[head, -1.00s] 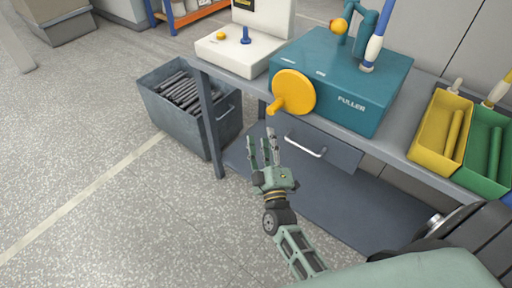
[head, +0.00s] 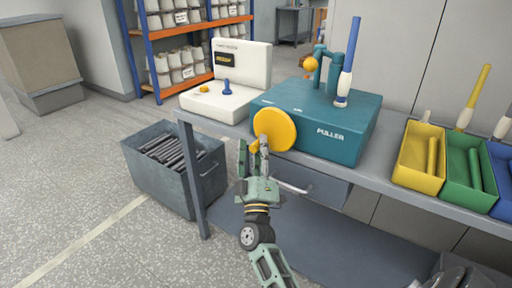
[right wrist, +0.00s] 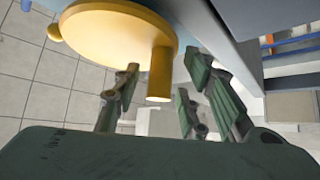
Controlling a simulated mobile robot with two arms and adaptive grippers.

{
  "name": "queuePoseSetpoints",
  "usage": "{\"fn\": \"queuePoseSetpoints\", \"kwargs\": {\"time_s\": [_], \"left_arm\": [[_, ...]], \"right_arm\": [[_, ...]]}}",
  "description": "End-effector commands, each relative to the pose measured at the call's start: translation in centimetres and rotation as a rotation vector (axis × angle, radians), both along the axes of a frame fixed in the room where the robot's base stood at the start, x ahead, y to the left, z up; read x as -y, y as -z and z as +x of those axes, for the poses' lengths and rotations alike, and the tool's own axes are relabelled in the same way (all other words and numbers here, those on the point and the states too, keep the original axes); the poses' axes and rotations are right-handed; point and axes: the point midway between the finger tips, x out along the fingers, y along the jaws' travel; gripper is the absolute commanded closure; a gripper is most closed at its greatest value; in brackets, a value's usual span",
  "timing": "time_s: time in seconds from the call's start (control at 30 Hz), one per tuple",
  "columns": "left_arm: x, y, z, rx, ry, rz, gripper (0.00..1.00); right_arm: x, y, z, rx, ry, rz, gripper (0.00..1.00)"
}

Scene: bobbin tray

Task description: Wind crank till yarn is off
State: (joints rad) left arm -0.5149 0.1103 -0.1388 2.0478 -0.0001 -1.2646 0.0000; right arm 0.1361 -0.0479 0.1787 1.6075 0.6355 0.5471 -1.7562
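The teal puller box (head: 325,125) stands on the bench, with a yellow crank disc (head: 276,129) on its front left side. The crank's handle peg (right wrist: 160,75) sticks out toward my right gripper. A blue bobbin (head: 353,45) with pale yarn (head: 344,84) around its lower part stands tilted on the puller's top, beside a teal arm with an orange ball (head: 311,65). My right gripper (head: 254,153) is just below the disc, fingers apart. In the right wrist view the peg shows between the open fingers (right wrist: 155,98); I cannot tell whether they touch it. My left gripper is out of view.
A white tester (head: 225,98) stands left of the puller. Yellow (head: 405,180), green (head: 455,192) and blue bins stand at the bench's right, with bobbins. A grey crate (head: 165,195) of dark rods sits on the floor. A drawer handle (head: 291,188) is near my right gripper.

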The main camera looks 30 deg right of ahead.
Motion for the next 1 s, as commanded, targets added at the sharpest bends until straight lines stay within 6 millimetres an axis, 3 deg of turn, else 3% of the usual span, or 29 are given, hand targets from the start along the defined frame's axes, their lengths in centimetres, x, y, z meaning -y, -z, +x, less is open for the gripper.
{"fn": "queuePoseSetpoints", "kwargs": {"time_s": [0.37, 0.8, 1.0], "left_arm": [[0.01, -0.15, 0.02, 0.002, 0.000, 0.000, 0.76], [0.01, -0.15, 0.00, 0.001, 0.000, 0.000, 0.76], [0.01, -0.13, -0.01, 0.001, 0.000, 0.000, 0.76]], "right_arm": [[0.38, -0.39, 0.56, -0.001, 0.000, -0.001, 0.61], [0.38, -0.46, 0.51, 0.001, 0.000, -0.002, 1.00], [0.38, -0.53, 0.49, 0.004, 0.001, -0.001, 1.00]]}}
